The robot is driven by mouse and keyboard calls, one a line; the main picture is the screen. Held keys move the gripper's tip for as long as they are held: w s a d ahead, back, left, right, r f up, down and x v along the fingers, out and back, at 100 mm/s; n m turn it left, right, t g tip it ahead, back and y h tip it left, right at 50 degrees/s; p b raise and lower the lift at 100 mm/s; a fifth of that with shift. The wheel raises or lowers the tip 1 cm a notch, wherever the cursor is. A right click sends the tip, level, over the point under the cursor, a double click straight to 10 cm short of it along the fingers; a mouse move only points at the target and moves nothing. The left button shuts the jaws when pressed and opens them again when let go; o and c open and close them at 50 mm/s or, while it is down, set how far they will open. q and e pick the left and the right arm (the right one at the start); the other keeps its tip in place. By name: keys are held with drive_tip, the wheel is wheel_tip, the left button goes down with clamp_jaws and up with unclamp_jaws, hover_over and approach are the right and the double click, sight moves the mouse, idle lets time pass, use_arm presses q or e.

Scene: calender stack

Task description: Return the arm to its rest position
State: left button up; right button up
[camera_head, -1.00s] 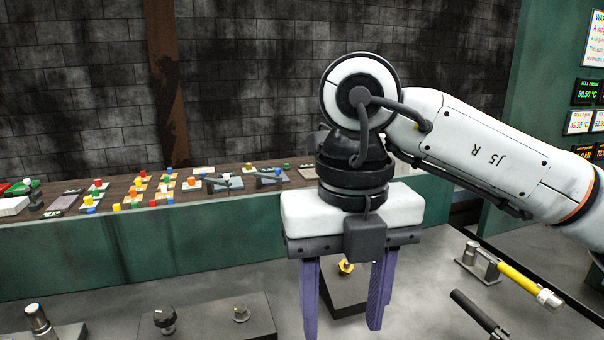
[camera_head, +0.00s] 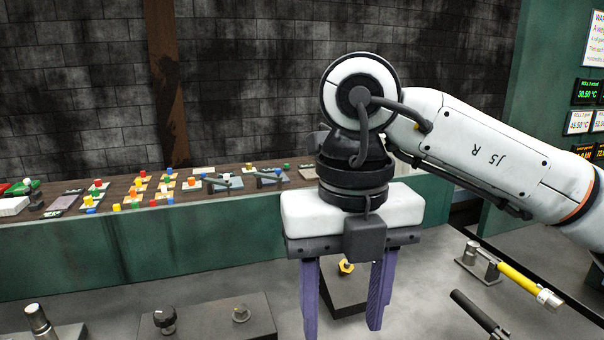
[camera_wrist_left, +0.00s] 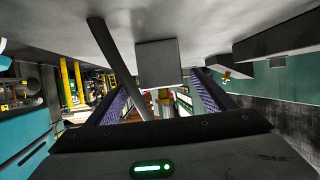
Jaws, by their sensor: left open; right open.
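My right gripper (camera_head: 342,300) hangs in the middle of the head view with its purple fingers pointing down. The fingers stand wide apart with nothing between them. It is above the grey surface, in front of a dark block with a yellow knob (camera_head: 346,267) that shows between the fingers from this angle. My right arm (camera_head: 490,155) comes in from the right. My left gripper (camera_wrist_left: 155,108) shows only in the left wrist view, its purple fingers spread apart. Things beyond show between them, and I see nothing held. The left arm is not in the head view.
A yellow-handled lever (camera_head: 515,283) and a black handle (camera_head: 478,313) are at the right. A base with a black knob (camera_head: 165,319) and a metal post (camera_head: 38,318) are at the front left. A shelf (camera_head: 120,192) with small coloured pieces runs behind. Panels (camera_head: 586,92) hang at right.

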use_arm(q)
drive_tip(key=x, duration=0.9)
drive_tip(key=shift+w+d+f, duration=0.15)
drive_tip(key=shift+w+d, duration=0.05)
drive_tip(key=shift+d, duration=0.1)
drive_tip(key=shift+w+d+f, duration=0.15)
drive_tip(key=shift+d+f, duration=0.05)
drive_tip(key=shift+d, duration=0.05)
use_arm(e)
drive_tip(key=shift+f, duration=1.75)
